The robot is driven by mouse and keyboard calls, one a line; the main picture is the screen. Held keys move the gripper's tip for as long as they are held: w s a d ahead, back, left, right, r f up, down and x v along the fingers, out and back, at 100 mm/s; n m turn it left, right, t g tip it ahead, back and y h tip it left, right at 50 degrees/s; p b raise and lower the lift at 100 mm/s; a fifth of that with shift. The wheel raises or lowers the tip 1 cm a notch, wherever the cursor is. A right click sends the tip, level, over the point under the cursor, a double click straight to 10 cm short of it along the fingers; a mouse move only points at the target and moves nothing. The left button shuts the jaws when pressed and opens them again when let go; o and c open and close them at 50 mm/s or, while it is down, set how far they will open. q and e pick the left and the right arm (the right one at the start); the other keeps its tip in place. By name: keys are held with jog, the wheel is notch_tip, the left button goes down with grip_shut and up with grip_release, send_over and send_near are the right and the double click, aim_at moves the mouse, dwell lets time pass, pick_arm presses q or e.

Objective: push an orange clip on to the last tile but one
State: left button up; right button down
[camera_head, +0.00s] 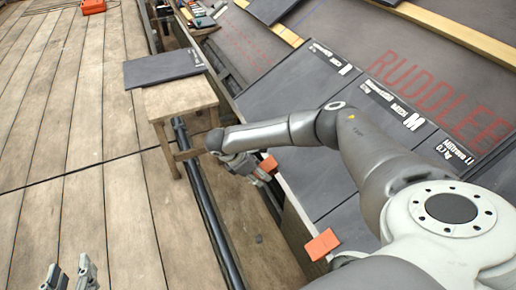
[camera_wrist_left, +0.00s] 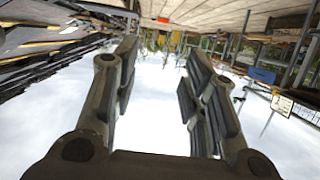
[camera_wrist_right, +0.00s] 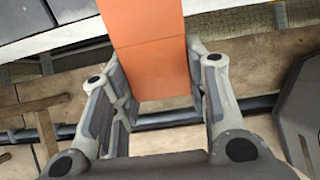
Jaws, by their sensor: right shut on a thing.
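My right gripper (camera_head: 262,174) is shut on an orange clip (camera_head: 268,163), close to the lower edge of the row of dark grey tiles (camera_head: 290,95). I cannot tell whether this clip touches a tile. In the right wrist view the orange clip (camera_wrist_right: 150,55) extends up from between the fingers (camera_wrist_right: 155,100). Another orange clip (camera_head: 322,244) sits at the tile edge nearer to me, beside my right arm, which hides part of the tiles. My left gripper (camera_head: 70,267) is open and empty above the planks at the lower left; its open fingers (camera_wrist_left: 160,75) also show in the left wrist view.
A wooden stool (camera_head: 182,101) with a loose dark tile (camera_head: 163,67) on top stands left of the roof. A dark pipe (camera_head: 205,215) runs below the right gripper. An orange box (camera_head: 92,6) lies far off. The plank floor (camera_head: 70,130) at the left is largely clear.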

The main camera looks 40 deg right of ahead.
pick_arm(q)
jog(key=shift+s+a+f+g, duration=0.15)
jog(key=shift+s+f+g, duration=0.1)
jog(key=shift+f, duration=0.25)
jog(key=shift+s+a+f+g, duration=0.1)
jog(key=shift+s+f+g, duration=0.15)
jog(key=shift+f, duration=0.2)
pick_arm(e)
jog(key=shift+d+r, duration=0.1)
pick_arm(q)
jog(key=shift+s+f, duration=0.1)
jog(key=shift+f, duration=0.05)
jog(key=shift+s+a+f+g+y+p, duration=0.25)
jog(key=shift+s+f+g, duration=0.15)
jog(key=shift+f, duration=0.1)
jog(key=shift+s+a+f+g+y+p, duration=0.15)
jog(key=shift+s+a+f+g+p, duration=0.1)
jog(key=shift+f+g, duration=0.2)
pick_arm(e)
jog(key=shift+d+r, duration=0.15)
jog(key=shift+d, duration=0.2)
dwell(0.8)
